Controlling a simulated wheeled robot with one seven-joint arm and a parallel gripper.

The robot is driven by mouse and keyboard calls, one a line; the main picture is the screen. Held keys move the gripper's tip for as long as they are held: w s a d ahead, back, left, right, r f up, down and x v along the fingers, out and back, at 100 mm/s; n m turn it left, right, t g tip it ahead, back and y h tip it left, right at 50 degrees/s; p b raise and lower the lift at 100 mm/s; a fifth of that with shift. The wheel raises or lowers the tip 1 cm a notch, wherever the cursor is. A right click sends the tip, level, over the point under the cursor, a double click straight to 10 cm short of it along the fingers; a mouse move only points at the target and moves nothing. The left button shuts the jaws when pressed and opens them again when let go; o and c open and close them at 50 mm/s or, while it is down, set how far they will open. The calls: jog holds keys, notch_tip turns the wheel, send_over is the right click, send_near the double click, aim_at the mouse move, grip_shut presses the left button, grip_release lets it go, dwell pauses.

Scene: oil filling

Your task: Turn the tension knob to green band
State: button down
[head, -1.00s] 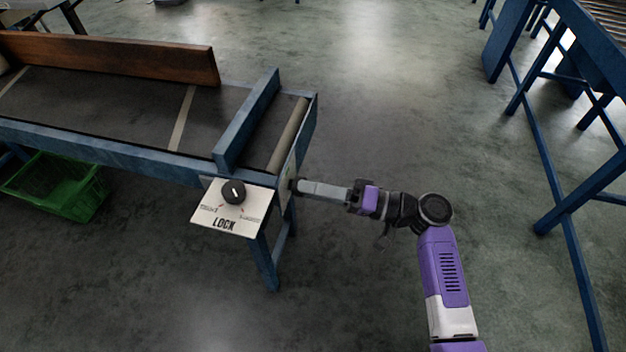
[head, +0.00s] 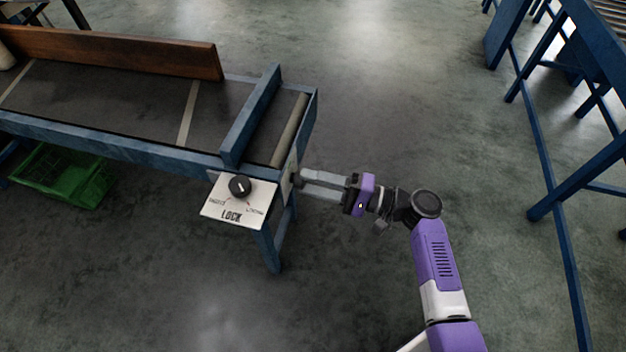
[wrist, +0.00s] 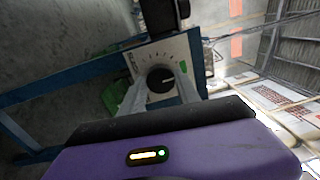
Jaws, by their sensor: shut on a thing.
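The tension knob (wrist: 160,78) is a round black knob on a pale scale plate (wrist: 150,57) on the conveyor's end. A white pointer line on it points right in the wrist view. The green band (wrist: 183,67) is a short mark on the plate, right of and slightly above the knob, and the pointer looks a little below it. My gripper (head: 299,180) is shut on the knob, one finger on each side. In the head view the knob is mostly hidden by the fingertips and the plate is seen nearly edge-on.
A second black knob (head: 240,186) sits on a white LOCK plate (head: 232,214) on the conveyor's side. The conveyor (head: 130,108) carries a brown board (head: 120,52). A green crate (head: 62,178) is below. Blue frames (head: 580,130) stand right; floor between is clear.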

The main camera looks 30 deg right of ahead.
jog(key=c, duration=0.9)
grip_release()
jog(key=shift+d, duration=0.1)
jog(key=v, duration=0.7)
jog(key=shift+s+d+f, duration=0.1)
jog(key=shift+s+d, duration=0.15)
jog(key=shift+s, duration=0.1)
